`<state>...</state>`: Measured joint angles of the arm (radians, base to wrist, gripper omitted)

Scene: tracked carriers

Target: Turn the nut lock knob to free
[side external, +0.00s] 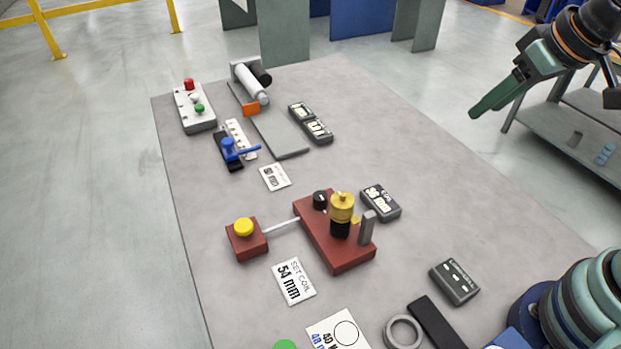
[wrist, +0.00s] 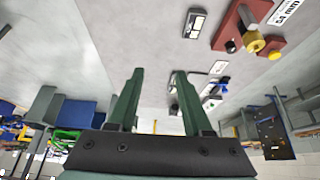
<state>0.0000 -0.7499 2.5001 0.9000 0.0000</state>
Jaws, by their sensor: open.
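A red fixture block (side external: 338,252) stands on the grey table. It carries a small black knob (side external: 320,199), which looks like the nut lock knob, and a brass knurled nut (side external: 342,207) on a black collar. The knob's setting is too small to read. In the wrist view the red block (wrist: 228,28), black knob (wrist: 230,46) and brass nut (wrist: 252,43) show at the upper right. My gripper (side external: 475,112) is high at the upper right of the side view, well apart from the fixture. Its green fingers (wrist: 157,85) are open with nothing between them.
A red box with a yellow button (side external: 243,227) joins the fixture by a rod. A display reading about 36 mm (side external: 381,203) stands close on its right. A metal post (side external: 367,228) rises beside the brass nut. A blue-handled device (side external: 229,150) sits farther back. The table's right side is mostly clear.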

